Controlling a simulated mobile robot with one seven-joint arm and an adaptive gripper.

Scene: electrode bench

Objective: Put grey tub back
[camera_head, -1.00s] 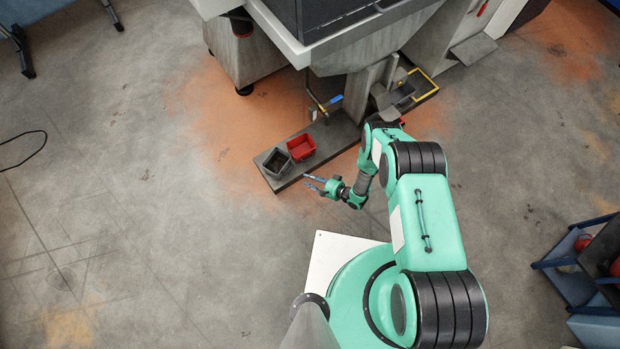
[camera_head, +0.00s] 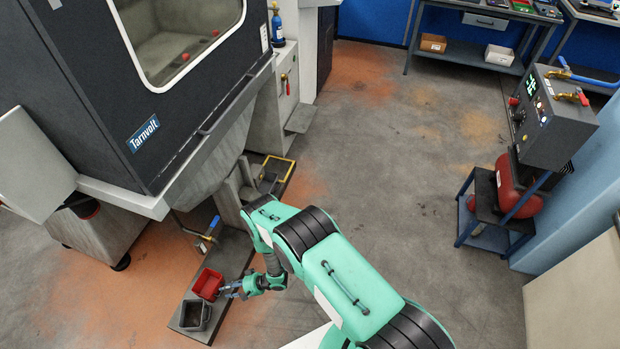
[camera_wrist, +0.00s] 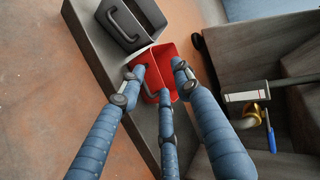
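The grey tub (camera_head: 194,315) sits at the near end of a low dark plinth, beside the red tub (camera_head: 207,284). In the wrist view the grey tub (camera_wrist: 134,22) is at the top with its handle showing, and the red tub (camera_wrist: 166,72) lies just below it. My gripper (camera_head: 230,290) is at the right of the red tub. In the wrist view its blue fingers (camera_wrist: 155,85) are spread over the red tub, with nothing seen gripped. Whether a finger touches the red tub or its handle, I cannot tell.
The low plinth (camera_head: 232,252) runs back under the dark cabinet (camera_head: 140,90). A red cylinder on a blue stand (camera_head: 515,190) is at the right. The floor between (camera_head: 400,190) is clear.

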